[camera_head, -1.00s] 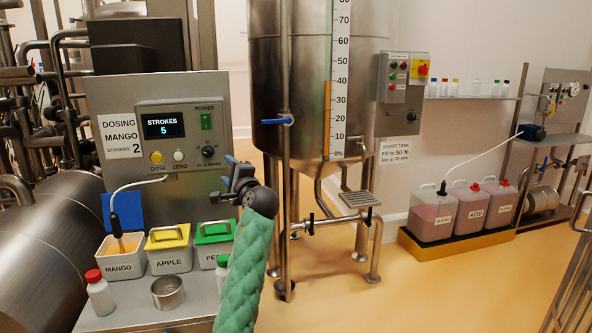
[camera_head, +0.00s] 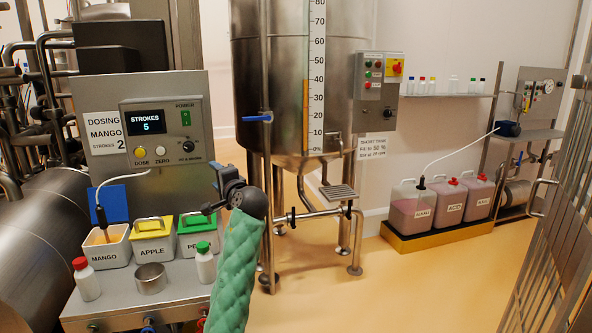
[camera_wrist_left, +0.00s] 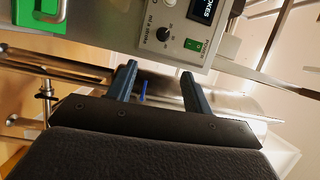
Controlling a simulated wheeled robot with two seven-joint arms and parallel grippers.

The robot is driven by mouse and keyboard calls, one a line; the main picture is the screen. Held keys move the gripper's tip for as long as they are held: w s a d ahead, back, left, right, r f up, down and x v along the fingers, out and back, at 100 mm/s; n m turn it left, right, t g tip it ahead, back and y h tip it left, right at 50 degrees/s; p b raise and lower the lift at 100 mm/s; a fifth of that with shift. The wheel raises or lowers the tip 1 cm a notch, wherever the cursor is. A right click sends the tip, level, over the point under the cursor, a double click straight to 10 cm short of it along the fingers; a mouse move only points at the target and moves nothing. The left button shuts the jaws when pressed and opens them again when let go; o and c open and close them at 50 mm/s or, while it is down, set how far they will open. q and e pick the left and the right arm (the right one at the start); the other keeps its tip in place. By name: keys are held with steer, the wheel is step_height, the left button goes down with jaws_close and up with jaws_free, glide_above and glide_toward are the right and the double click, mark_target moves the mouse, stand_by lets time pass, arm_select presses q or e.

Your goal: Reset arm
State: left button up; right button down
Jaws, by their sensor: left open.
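My left arm, in a green padded sleeve, rises from the bottom of the head view. Its gripper (camera_head: 220,188) is in front of the right edge of the dosing panel (camera_head: 150,125), beside the green-lidded box (camera_head: 203,232). In the left wrist view the two dark fingers (camera_wrist_left: 158,82) are apart with nothing between them. The panel with its dial and green power switch (camera_wrist_left: 192,45) shows beyond the fingertips. The display (camera_head: 146,122) reads STROKES 5. My right gripper is in neither view.
The mango box (camera_head: 105,246), yellow-lidded apple box (camera_head: 152,238), steel cup (camera_head: 150,278) and two bottles (camera_head: 86,280) (camera_head: 206,264) stand on the steel bench. A large tank (camera_head: 290,90) stands behind my gripper. Open floor lies to the right, before the canisters (camera_head: 450,203).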

arm_select(q)
steer(key=s+d+f+n+g+h, duration=0.1)
steer(key=s+d+f+n+h, duration=0.25)
steer(key=s+f, duration=0.25)
steer(key=s+d+f+n+g+h+p, duration=0.1)
steer(key=s+d+f+n+h, duration=0.1)
steer(key=s+f+h, duration=0.4)
steer(key=s+d+f+n+g+h, duration=0.2)
steer(key=s+f, duration=0.3)
steer(key=s, duration=0.2)
steer(key=s+f+g+p, duration=0.1)
steer(key=s+f+g, duration=0.1)
steer(key=s+f, duration=0.7)
steer(key=s+f+g+h+p, duration=0.1)
steer(key=s+f+g, duration=0.2)
steer(key=s+f, duration=0.7)
steer(key=s+f+g+p, duration=0.1)
steer(key=s+f+g, duration=0.2)
steer(key=s+f, duration=0.7)
steer(key=s, duration=1.1)
steer(key=shift+d+h, duration=0.35)
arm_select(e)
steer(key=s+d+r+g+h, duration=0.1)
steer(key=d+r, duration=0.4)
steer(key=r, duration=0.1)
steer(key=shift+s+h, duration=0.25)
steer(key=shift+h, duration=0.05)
